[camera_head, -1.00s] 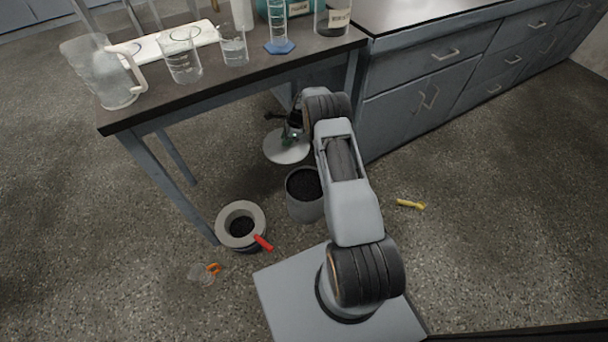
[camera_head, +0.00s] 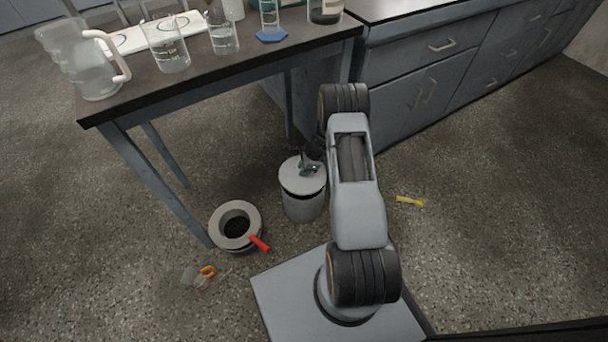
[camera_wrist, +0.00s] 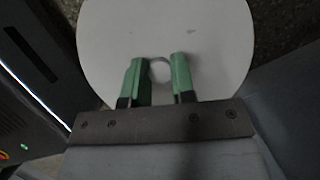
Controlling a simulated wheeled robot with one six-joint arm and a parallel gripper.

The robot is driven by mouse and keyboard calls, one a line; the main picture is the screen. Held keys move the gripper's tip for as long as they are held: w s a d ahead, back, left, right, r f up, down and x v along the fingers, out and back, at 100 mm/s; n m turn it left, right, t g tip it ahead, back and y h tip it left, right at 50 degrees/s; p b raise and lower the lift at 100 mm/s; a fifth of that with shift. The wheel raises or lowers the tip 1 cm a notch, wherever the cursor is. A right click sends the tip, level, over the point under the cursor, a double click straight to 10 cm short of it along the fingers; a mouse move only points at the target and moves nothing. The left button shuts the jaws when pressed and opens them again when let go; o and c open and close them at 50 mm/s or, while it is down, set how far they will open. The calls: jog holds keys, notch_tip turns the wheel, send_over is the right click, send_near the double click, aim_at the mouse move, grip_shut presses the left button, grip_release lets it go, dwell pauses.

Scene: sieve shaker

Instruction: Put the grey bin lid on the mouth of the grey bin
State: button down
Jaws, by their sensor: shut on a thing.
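The grey bin lid (camera_head: 292,180) is a pale round disc over the mouth of the grey bin (camera_head: 304,207) in the head view. A dark gap shows between the lid and the bin's rim at the front right, so the lid looks slightly above or tilted on the mouth. My gripper (camera_head: 309,168) is shut on the lid's handle. The bin is hidden beneath the lid in that view.
A ring-topped container (camera_head: 222,222) with a red-handled tool (camera_head: 259,243) stands left of the bin. An orange-handled item (camera_head: 207,271) and a yellow item (camera_head: 410,201) lie on the floor. The bench (camera_head: 130,108) with glassware is behind, and blue-grey cabinets (camera_head: 420,95) stand at right.

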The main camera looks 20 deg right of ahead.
jog(key=shift+f+b, duration=0.85)
jog(key=shift+f, duration=0.7)
jog(key=shift+f, duration=0.15)
jog(key=shift+f+b, duration=0.5)
jog(key=c, duration=1)
grip_release()
jog(key=shift+o, duration=0.2)
jog(key=shift+r, duration=0.1)
